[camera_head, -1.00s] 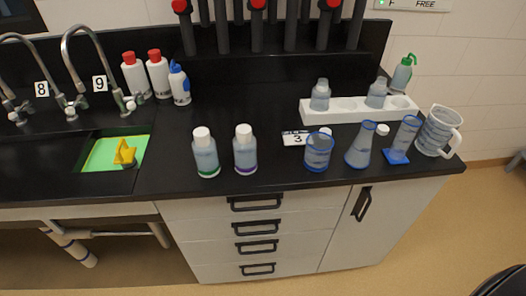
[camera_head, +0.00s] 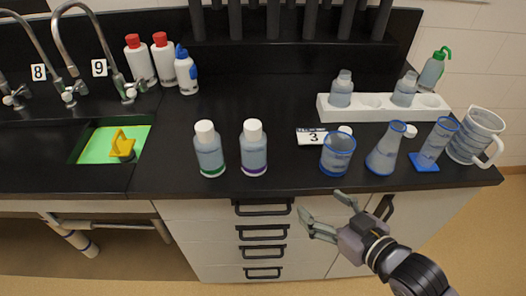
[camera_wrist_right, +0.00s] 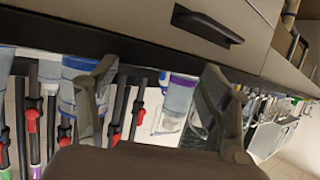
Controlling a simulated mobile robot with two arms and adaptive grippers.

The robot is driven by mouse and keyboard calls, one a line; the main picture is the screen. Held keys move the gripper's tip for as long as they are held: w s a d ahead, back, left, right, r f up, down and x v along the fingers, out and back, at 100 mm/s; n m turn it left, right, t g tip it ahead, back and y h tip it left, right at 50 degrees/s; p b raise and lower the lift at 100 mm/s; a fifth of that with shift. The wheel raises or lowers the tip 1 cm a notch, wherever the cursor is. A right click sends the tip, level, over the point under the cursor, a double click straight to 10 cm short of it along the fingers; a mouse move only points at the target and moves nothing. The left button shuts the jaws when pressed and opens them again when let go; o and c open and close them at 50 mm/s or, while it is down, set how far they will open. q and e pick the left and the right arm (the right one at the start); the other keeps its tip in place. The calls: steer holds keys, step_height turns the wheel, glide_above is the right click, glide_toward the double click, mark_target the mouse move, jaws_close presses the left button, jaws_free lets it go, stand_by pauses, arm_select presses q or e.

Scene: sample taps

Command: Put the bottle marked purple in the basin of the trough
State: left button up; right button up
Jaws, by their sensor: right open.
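The bottle marked purple (camera_head: 253,150) stands upright on the black bench near its front edge, with a white cap and a purple band at its base. A similar bottle with a green band (camera_head: 209,152) stands just left of it. The trough (camera_head: 78,155) is set into the bench at the left, with a bright green basin floor (camera_head: 97,147) and a yellow object (camera_head: 122,144) in it. My right gripper (camera_head: 320,205) is open and empty in front of the bench edge, right of and nearer than the purple bottle. My left gripper is not in view.
A blue-rimmed beaker (camera_head: 337,156), a flask (camera_head: 386,151), a cylinder (camera_head: 437,143) and a jug (camera_head: 476,138) stand along the right front. Behind them is a white rack (camera_head: 372,113). Tall taps (camera_head: 84,50) rise behind the trough. Bench between bottles and trough is clear.

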mark_target(252, 137)
steer(key=a+r+n+t+y, duration=0.1)
steer(key=a+r+n+y, duration=0.15)
steer(key=r+y, duration=0.5)
steer(key=shift+h, duration=0.95)
steer(key=x, duration=0.4)
steer(key=r+p+x, duration=0.1)
steer(key=x, duration=0.3)
steer(key=p+x, duration=0.1)
steer(key=x, duration=0.3)
steer(key=shift+s+a+r, duration=0.2)
steer(key=shift+a+r, duration=0.15)
steer(key=shift+a, duration=0.15)
steer(key=p+x, duration=0.1)
steer(key=x, duration=0.3)
steer(key=shift+w+r, duration=0.15)
steer(key=shift+w+a+p, duration=0.3)
steer(key=shift+w+a, duration=0.05)
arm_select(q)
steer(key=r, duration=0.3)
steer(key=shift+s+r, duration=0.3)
arm_select(e)
steer(key=shift+d, duration=0.1)
steer(key=shift+c, duration=0.6)
jaws_close()
